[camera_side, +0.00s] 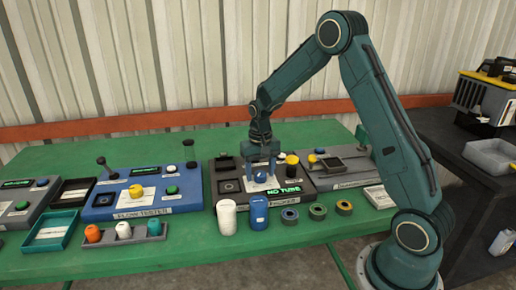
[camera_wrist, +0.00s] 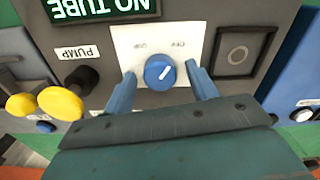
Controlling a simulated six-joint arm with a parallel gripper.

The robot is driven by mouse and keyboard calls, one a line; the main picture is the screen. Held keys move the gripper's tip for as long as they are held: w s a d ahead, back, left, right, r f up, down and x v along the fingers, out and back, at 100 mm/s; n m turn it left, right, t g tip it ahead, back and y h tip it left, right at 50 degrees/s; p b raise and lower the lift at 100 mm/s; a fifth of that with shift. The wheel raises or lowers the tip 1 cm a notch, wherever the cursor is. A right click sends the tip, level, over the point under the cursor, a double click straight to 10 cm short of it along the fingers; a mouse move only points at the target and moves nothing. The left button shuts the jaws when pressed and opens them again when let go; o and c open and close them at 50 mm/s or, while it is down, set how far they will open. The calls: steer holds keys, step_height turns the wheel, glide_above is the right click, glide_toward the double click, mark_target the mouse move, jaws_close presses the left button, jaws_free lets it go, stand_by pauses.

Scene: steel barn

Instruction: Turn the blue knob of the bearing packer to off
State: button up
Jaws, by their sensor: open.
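The bearing packer (camera_side: 235,193) is a dark grey panel on the green table. Its blue knob (camera_wrist: 159,72) sits on a white plate (camera_wrist: 120,42) and has a white pointer line slanting to the upper right in the wrist view. Two small labels on the plate are too blurred to read surely. The knob also shows in the side view (camera_side: 260,177), partly behind the fingers. My gripper (camera_wrist: 160,70) is open, with one blue finger on each side of the knob and a gap to it on both sides. My gripper points down over the plate in the side view (camera_side: 262,170).
A "NO TUBE" display (camera_wrist: 105,8), a black knob labelled PUMP (camera_wrist: 80,78) and yellow buttons (camera_wrist: 60,103) lie left of the knob in the wrist view. A square recess (camera_wrist: 240,52) lies right. A white jar (camera_side: 227,217) and a blue jar (camera_side: 259,213) stand in front of the packer.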

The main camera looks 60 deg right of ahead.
mark_target(260, 173)
step_height(260, 173, up, 14)
stand_by(0.8)
steer(key=s+a+r+n+t, duration=0.3)
steer(key=s+a+r, duration=0.6)
steer(key=s, duration=0.3)
steer(key=s+a+f+n+t, duration=0.1)
steer(key=s+a+n, duration=0.1)
steer(key=s, duration=0.4)
steer(key=s+a+f+n+t, duration=0.1)
steer(key=s+a+n, duration=0.1)
steer(key=s, duration=0.5)
steer(key=shift+s+a+t, duration=0.3)
steer(key=shift+a, duration=0.4)
